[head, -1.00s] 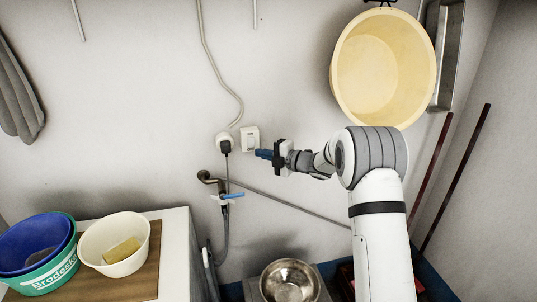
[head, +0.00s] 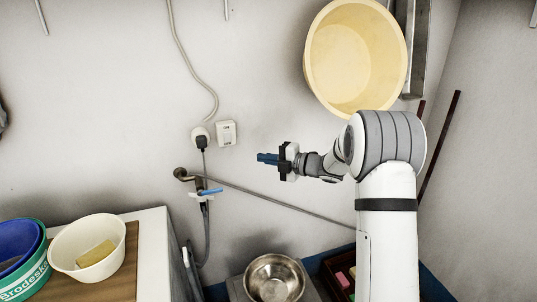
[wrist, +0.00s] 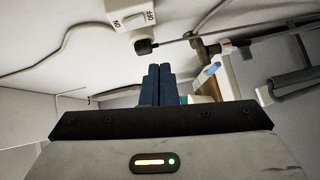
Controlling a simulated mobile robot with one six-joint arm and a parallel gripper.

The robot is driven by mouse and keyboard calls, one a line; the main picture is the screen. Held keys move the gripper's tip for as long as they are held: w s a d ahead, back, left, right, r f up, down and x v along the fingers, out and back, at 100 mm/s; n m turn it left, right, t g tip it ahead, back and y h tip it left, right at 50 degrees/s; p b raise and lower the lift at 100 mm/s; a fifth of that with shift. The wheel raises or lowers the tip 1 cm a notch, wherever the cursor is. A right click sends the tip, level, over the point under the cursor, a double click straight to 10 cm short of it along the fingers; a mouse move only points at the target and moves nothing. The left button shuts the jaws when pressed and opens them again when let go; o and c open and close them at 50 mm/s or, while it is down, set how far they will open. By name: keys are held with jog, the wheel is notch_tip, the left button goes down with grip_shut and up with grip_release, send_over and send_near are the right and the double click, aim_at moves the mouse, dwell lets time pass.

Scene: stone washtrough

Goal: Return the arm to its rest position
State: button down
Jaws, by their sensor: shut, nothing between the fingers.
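My gripper (head: 266,158) is at the end of my arm, right of centre in the head view, with its blue fingers pointing left. The fingers are together with nothing between them; they also show upright in the middle of the wrist view (wrist: 158,85). The gripper is in front of the wall, to the right of and below a white switch (head: 226,133). It appears free of the switch and the tap (head: 184,174). In the wrist view the switch (wrist: 132,13) reads ON and OFF.
A yellow tub (head: 355,58) hangs on the wall above my arm. A blue-handled valve (head: 208,192) is below. A metal bowl (head: 274,279) stands low. A white bowl (head: 70,240) and green tub (head: 32,278) are at left.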

jog(key=s+d+r+m+t+h, duration=0.1)
jog(key=d+r+m+t+h, duration=0.4)
jog(key=d+r+m+h, duration=0.4)
jog(key=s+d+f+m+g+h, duration=0.1)
jog(key=s+d+m+h, duration=0.45)
jog(key=s+m, duration=0.45)
jog(key=s+f+m+g, duration=0.2)
jog(key=s+m+g, duration=0.1)
jog(key=s, duration=0.7)
jog(key=s+a+f+m+g, duration=0.1)
jog(key=s+f+m+g, duration=0.2)
jog(key=s, duration=0.6)
jog(key=s+a+f+m+g, duration=0.1)
jog(key=s+f+m+g, duration=0.1)
jog(key=s, duration=0.8)
jog(key=shift+s+f+m+g, duration=0.2)
jog(key=shift+s+m+g, duration=0.15)
jog(key=shift+m+g, duration=0.5)
